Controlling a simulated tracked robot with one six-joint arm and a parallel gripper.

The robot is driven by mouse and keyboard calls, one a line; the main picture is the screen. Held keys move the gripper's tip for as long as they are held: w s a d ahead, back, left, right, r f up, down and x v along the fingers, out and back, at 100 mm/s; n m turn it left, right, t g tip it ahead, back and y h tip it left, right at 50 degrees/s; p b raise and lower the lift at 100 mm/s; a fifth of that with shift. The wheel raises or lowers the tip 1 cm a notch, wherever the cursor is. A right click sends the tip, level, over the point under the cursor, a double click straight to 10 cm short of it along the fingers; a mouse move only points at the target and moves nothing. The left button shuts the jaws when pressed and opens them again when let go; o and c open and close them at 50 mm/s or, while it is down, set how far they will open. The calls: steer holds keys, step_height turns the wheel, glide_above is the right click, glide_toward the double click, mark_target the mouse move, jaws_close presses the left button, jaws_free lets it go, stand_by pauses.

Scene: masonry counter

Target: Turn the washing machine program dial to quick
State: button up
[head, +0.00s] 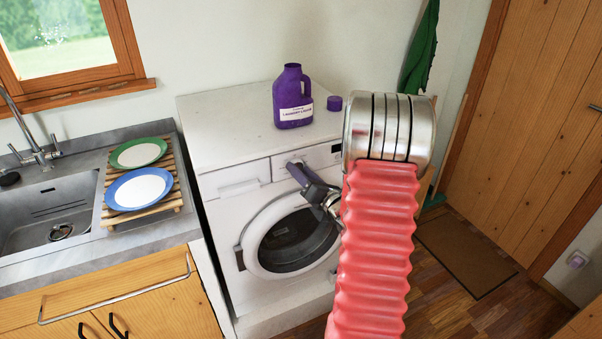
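The white washing machine (225,155) stands in the middle of the head view, with its round door (262,245) closed. Its control panel (318,158) runs along the top of the front. My gripper (292,166), with dark purple-grey fingers, reaches to the panel just right of the detergent drawer (238,180). The program dial is not distinguishable; the fingers cover that part of the panel. I cannot tell whether the fingers touch or hold the dial, nor which program is set. My own red ribbed arm and metal joint hide the machine's right side.
A purple detergent bottle (292,98) and its cap (334,103) stand on top of the machine. Left are a sink (50,215) and a wooden rack (163,204) with a green-rimmed plate (138,153) and a blue-rimmed plate (138,190). A doormat (465,255) lies right.

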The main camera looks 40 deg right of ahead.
steer(key=shift+a, duration=0.1)
steer(key=c, duration=0.7)
